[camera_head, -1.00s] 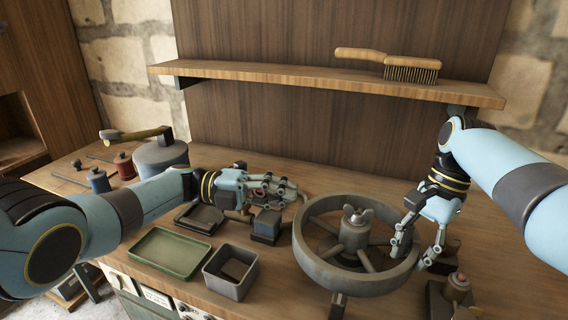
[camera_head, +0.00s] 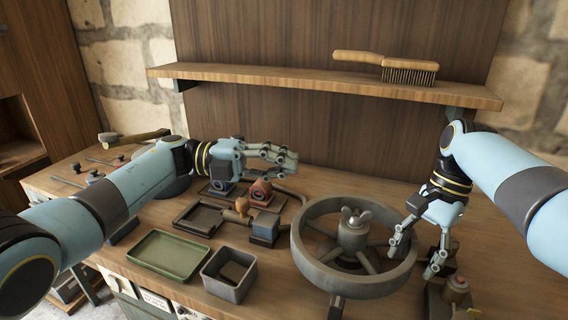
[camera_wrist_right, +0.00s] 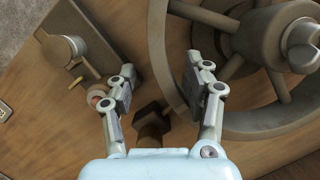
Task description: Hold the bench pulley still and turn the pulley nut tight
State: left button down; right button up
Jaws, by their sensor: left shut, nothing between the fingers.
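The bench pulley (camera_head: 322,268) is a large grey spoked wheel lying flat on the right half of the bench; part of it shows in the right wrist view (camera_wrist_right: 172,45). The winged pulley nut (camera_head: 355,214) sits on top of its hub. My right gripper (camera_head: 412,262) is open at the pulley's right rim. In the right wrist view (camera_wrist_right: 158,88), one finger is over the rim and the other is outside it, with a wide gap. My left gripper (camera_head: 292,158) is shut and empty, raised behind and left of the pulley.
A green tray (camera_head: 135,258), a grey open box (camera_head: 207,275) and small blocks stand left of the pulley. A red part (camera_head: 260,192) lies below my left gripper. A fixture with a round cap (camera_head: 458,284) stands at right. A brush (camera_head: 410,68) lies on the shelf (camera_head: 300,83).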

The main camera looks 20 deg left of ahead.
dwell(0.3)
jog(key=shift+w+r+p, duration=0.15)
jog(key=shift+r+p, duration=0.25)
jog(key=shift+r, duration=0.2)
jog(key=p+v, duration=0.3)
jog(key=v, duration=0.2)
jog(key=shift+r, duration=0.4)
jog(key=shift+w+r, duration=0.1)
